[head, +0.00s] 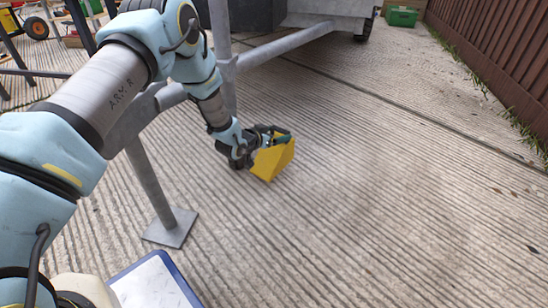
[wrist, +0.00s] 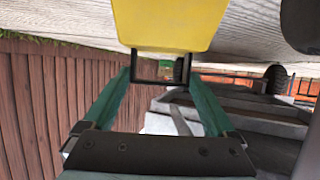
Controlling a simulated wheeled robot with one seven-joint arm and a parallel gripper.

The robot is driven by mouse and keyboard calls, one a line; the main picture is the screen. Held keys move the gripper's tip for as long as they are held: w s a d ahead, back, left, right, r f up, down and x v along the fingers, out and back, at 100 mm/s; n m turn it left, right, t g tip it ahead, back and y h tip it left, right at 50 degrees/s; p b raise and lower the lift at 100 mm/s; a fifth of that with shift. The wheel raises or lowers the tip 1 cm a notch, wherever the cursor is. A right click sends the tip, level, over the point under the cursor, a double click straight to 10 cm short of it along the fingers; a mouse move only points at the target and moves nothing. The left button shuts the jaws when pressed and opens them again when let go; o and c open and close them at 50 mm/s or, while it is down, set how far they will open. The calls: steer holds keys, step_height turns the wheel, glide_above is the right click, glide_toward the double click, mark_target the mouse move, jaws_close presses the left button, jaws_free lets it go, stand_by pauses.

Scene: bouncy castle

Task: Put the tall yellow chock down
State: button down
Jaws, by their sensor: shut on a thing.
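The tall yellow chock (head: 274,161) is a wedge-shaped block, right of centre in the arm's reach in the head view. My gripper (head: 279,138) is shut on its upper part, with the arm reaching down from the upper left. I cannot tell whether the chock's bottom touches the concrete or hangs just above it. In the wrist view the chock (wrist: 168,24) fills the top middle, beyond the tips of my gripper (wrist: 160,70), and its far end is cut off by the frame.
Ridged concrete ground (head: 390,200) is clear to the right and in front. A grey metal frame (head: 145,180) with a square foot plate stands left of the chock. A blue-edged white board (head: 155,283) is at the bottom. A brown fence (head: 500,60) and green crate (head: 403,16) are farther off.

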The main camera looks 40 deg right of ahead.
mark_target(272, 148)
steer(key=shift+f+b, duration=1.4)
steer(key=shift+f, duration=1.75)
jaws_free()
steer(key=shift+f, duration=0.1)
steer(key=shift+a+r, duration=0.25)
steer(key=shift+r, duration=0.1)
steer(key=p+v, duration=0.5)
steer(key=v, duration=0.6)
steer(key=shift+a, duration=0.25)
